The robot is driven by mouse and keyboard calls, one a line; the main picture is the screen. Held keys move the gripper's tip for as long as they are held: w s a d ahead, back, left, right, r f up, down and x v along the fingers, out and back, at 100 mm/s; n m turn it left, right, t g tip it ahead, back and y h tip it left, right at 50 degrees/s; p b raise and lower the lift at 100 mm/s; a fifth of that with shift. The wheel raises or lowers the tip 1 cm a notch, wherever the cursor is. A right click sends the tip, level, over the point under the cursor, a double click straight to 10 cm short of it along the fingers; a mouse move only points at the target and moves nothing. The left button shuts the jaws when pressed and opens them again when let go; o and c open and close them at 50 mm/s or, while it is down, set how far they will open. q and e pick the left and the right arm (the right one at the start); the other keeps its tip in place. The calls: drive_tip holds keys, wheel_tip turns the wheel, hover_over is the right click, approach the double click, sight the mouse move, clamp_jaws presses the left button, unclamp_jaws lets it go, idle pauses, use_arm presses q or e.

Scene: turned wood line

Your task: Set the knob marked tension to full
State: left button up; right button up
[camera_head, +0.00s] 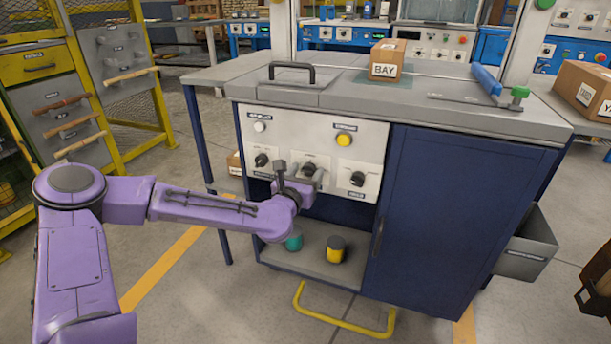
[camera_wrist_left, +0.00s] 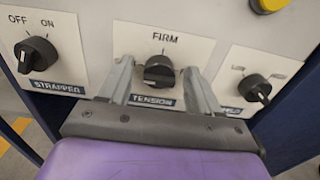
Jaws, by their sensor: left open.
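The black tension knob (camera_wrist_left: 159,72) sits on a white plate marked FIRM above it and TENSION below it. Its pointer direction is hard to read. My left gripper (camera_wrist_left: 158,68) is open, with one finger on each side of this knob; I cannot tell whether they touch it. In the head view the left gripper (camera_head: 294,172) is at the front panel, partly covering the tension knob (camera_head: 309,169). The right gripper is not in view.
The strapper knob (camera_wrist_left: 38,55), marked OFF and ON, is to the left, and another knob (camera_wrist_left: 256,88) to the right. A yellow button (camera_head: 344,139) is above. A cardboard box (camera_head: 388,52) stands on the worktop. The cabinet's blue door (camera_head: 435,220) is on the right.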

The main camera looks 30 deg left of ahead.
use_arm(q)
drive_tip(key=c, duration=1)
drive_tip(key=shift+c, duration=0.2)
